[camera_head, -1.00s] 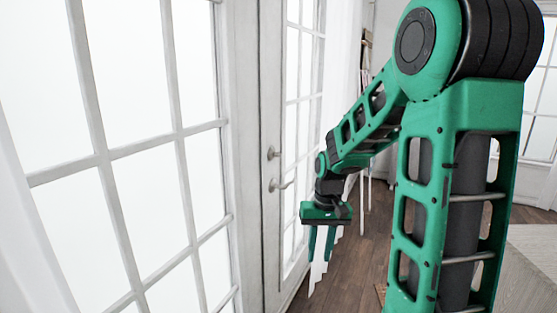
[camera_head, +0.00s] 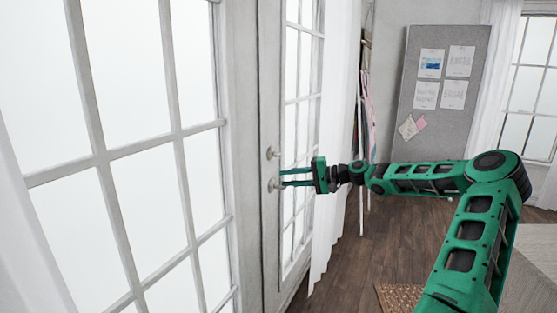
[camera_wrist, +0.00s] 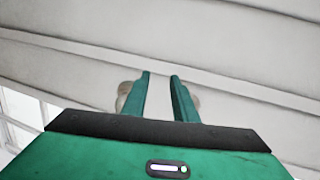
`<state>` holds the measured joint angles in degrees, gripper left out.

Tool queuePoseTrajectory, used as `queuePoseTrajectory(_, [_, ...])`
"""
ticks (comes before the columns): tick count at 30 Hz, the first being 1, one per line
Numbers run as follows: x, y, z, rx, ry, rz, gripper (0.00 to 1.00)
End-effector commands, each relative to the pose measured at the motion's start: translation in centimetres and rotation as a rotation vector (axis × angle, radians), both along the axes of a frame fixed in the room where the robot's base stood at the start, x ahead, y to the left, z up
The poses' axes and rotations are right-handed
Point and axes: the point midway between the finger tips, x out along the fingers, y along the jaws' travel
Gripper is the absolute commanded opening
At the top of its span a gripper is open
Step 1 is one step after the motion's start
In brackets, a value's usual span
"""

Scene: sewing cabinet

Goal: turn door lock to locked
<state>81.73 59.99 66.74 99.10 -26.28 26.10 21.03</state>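The white glazed door (camera_head: 270,100) stands at the left centre of the head view and looks shut. Its small round lock knob (camera_head: 272,153) sits on the stile above the lever handle (camera_head: 273,185). My gripper (camera_head: 282,178) points left at the door, its two fingers apart and empty. The fingertips are level with the gap between knob and handle, and the lower finger partly covers the handle. In the wrist view, my gripper (camera_wrist: 160,76) is open before a pale surface, with rounded metal parts half hidden behind both fingers. I cannot tell whether the fingers touch the door.
A white curtain (camera_head: 335,150) hangs right of the door's glass. A grey pinboard (camera_head: 455,90) with papers stands at the back. The dark wood floor (camera_head: 385,235) is clear in the middle. A woven mat (camera_head: 400,297) and a pale wooden surface (camera_head: 530,265) lie at lower right.

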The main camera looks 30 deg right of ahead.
Motion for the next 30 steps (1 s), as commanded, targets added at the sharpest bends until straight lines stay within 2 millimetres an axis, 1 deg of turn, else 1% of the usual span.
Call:
queuePoseTrajectory(1, [0.2,-2.2,1.4,0.047,-0.041,-0.036,0.26])
queuePoseTrajectory(3, [0.3,-4.5,3.1,0.094,-0.090,-0.077,0.26])
queuePoseTrajectory(6, [0.2,-6.8,4.8,0.137,-0.137,-0.113,0.26])
queuePoseTrajectory(9, [0.2,-7.8,5.6,0.158,-0.159,-0.131,0.26])
queuePoseTrajectory(11, [0.5,-7.8,5.8,0.162,-0.163,-0.134,0.26])
queuePoseTrajectory(14, [1.4,-7.1,5.7,0.162,-0.162,-0.132,0.26])
queuePoseTrajectory(24, [6.3,-3.8,5.7,0.161,-0.160,-0.130,0.26])
queuePoseTrajectory(30, [8.3,-2.5,5.6,0.159,-0.161,-0.132,0.26])
